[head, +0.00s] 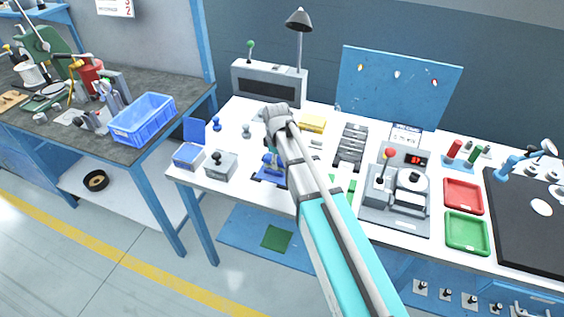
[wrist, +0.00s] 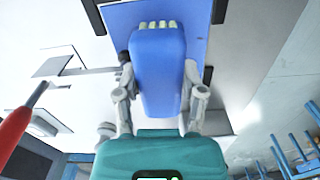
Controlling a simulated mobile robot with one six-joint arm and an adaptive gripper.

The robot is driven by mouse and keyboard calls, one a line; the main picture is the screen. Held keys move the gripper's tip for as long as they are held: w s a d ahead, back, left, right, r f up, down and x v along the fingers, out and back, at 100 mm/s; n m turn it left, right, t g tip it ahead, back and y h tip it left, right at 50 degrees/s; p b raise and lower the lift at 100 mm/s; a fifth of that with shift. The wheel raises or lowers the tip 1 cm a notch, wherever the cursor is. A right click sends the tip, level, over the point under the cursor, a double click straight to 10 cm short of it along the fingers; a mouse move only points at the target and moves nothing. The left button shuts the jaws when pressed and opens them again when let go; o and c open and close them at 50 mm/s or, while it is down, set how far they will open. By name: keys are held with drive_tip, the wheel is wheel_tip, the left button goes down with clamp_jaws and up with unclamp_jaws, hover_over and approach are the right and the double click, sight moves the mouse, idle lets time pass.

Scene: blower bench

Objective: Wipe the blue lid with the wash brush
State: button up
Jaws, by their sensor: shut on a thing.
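The wash brush (wrist: 158,75) has a blue body and short pale bristles at its far end. My gripper (wrist: 158,88) is shut on it, a grey finger on each side in the wrist view. A flat blue panel (wrist: 197,35), which looks like the blue lid, lies behind the bristle end, with dark pieces at its corners. I cannot tell whether the bristles touch it. In the head view, blue parts (head: 268,176) show on the white bench below my wrist. My arm partly covers this spot, and brush and lid are hard to separate there.
A small blue box (head: 188,156) with a raised blue flap and a grey block with a black knob (head: 220,164) stand to the left. A lever station (head: 395,200), a red tray (head: 463,196) and a green tray (head: 467,232) are to the right.

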sight(267, 156)
drive_tip(key=shift+w+a, duration=0.1)
drive_tip(key=shift+a, duration=0.15)
drive_tip(key=shift+a, duration=0.1)
drive_tip(key=shift+w+a+f, duration=0.1)
drive_tip(key=shift+w+a, duration=0.2)
drive_tip(key=shift+a, duration=0.45)
drive_tip(key=shift+w+a, duration=0.3)
drive_tip(key=shift+a, duration=0.45)
drive_tip(key=shift+d, duration=0.1)
drive_tip(key=shift+s+d, duration=0.35)
drive_tip(key=shift+d, duration=0.4)
drive_tip(key=shift+s+d, duration=0.3)
drive_tip(key=shift+d, duration=0.4)
drive_tip(key=shift+d+f, duration=0.1)
drive_tip(key=shift+d, duration=0.1)
